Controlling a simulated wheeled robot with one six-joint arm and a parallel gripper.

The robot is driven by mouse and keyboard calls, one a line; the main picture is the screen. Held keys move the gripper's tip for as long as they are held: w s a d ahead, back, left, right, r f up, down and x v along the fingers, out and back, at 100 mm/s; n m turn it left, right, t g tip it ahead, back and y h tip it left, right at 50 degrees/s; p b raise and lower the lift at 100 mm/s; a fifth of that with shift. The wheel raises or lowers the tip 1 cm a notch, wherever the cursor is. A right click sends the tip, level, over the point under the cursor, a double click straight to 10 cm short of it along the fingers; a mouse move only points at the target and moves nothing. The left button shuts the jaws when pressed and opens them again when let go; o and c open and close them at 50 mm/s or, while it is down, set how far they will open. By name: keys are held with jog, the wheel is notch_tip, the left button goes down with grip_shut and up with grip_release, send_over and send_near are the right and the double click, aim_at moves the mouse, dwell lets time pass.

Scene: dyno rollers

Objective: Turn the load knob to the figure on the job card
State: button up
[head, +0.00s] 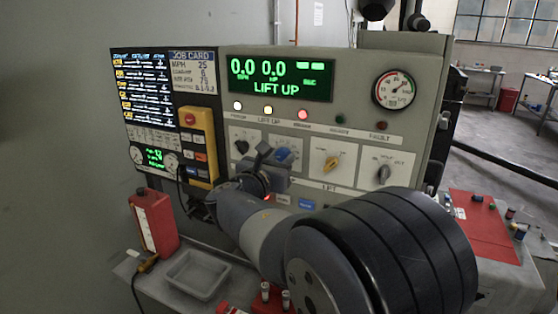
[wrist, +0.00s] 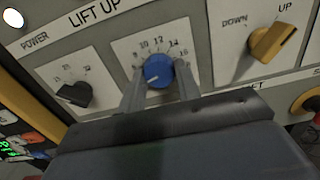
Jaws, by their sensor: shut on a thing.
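The blue round knob (wrist: 158,71) sits on a white dial plate with figures including 10, 12, 14 and 16 around its top. A short pale mark on the knob points to the lower left. My gripper (wrist: 157,84) is shut on this knob, one finger on each side. In the head view the blue knob (head: 283,154) is partly hidden behind my gripper (head: 272,152). The job card (head: 193,71) is at the panel's upper left; it reads MPH 25, then smaller lines with a 6 and a 75 that are hard to read.
A black knob (wrist: 75,94) is left of the blue one, and a yellow lever knob (wrist: 272,42) is right. A green display (head: 280,78) reads 0.0, 0.0 and LIFT UP. A yellow pendant (head: 198,140) hangs on the panel's left. A grey tray (head: 195,275) is below.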

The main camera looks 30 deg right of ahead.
jog(key=shift+f, duration=0.1)
jog(key=m+b, duration=0.2)
jog(key=b, duration=0.1)
jog(key=shift+f, duration=0.1)
jog(key=m+b, duration=0.3)
jog(key=shift+r+m+b, duration=0.2)
jog(key=shift+m+b, duration=0.1)
jog(key=shift+m, duration=0.1)
jog(key=o, duration=1)
jog(key=shift+c, duration=0.2)
jog(key=shift+a, duration=0.1)
jog(key=v, duration=1)
jog(key=shift+s+a, duration=0.25)
jog(key=shift+s, duration=0.05)
